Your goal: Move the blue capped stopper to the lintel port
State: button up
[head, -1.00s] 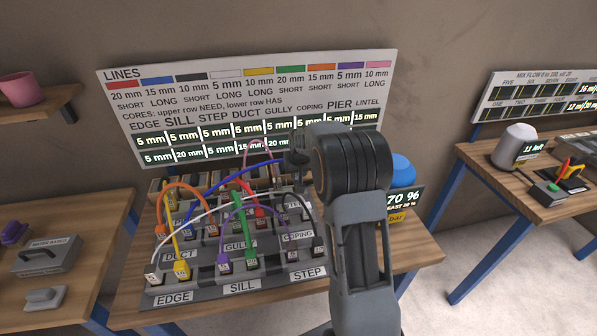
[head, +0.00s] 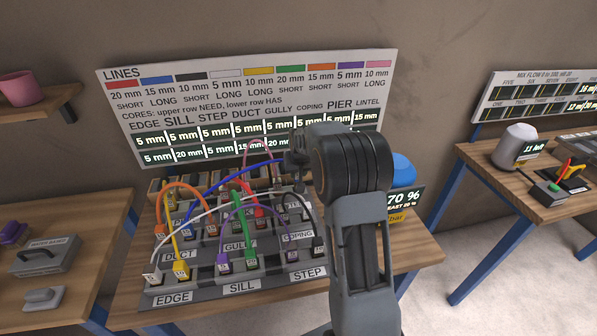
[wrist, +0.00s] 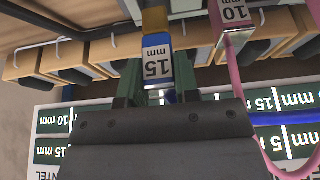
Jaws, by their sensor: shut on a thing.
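My gripper (head: 297,168) is over the back right of the port block (head: 214,291), in front of the sign. In the wrist view my gripper (wrist: 157,86) is shut on the blue capped stopper (wrist: 180,70), which has a white 15 mm label and a tan end. The blue line (head: 240,170) rises from the left of the block to the gripper; the stopper itself is mostly hidden in the head view. The label of the lintel port (head: 293,208) shows only partly, and the port is hard to make out behind other lines.
A pink line's 10 mm stopper (wrist: 233,22) is beside the held one. A wooden rack (wrist: 65,62) lies beyond. Orange (head: 190,189), green (head: 240,230), purple and black (head: 313,208) lines crowd the block. A blue dome (head: 403,168) is to the right.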

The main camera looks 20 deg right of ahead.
jog(key=shift+f+b, duration=1.65)
jog(key=shift+f, duration=0.4)
jog(key=o, duration=1)
jog(key=v, duration=1.4)
jog(key=shift+b, duration=0.35)
jog(key=s+a+f, duration=0.1)
jog(key=s+a, duration=0.2)
jog(key=s, duration=0.5)
jog(key=s+a+f+n, duration=0.1)
jog(key=s+a, duration=0.3)
jog(key=s, duration=0.4)
jog(key=s+a+f+n+g+y, duration=0.1)
jog(key=s+a+f, duration=0.1)
jog(key=s, duration=0.6)
jog(key=shift+s+a+f, duration=0.15)
jog(key=shift+s+a, duration=0.1)
jog(key=shift+a, duration=0.65)
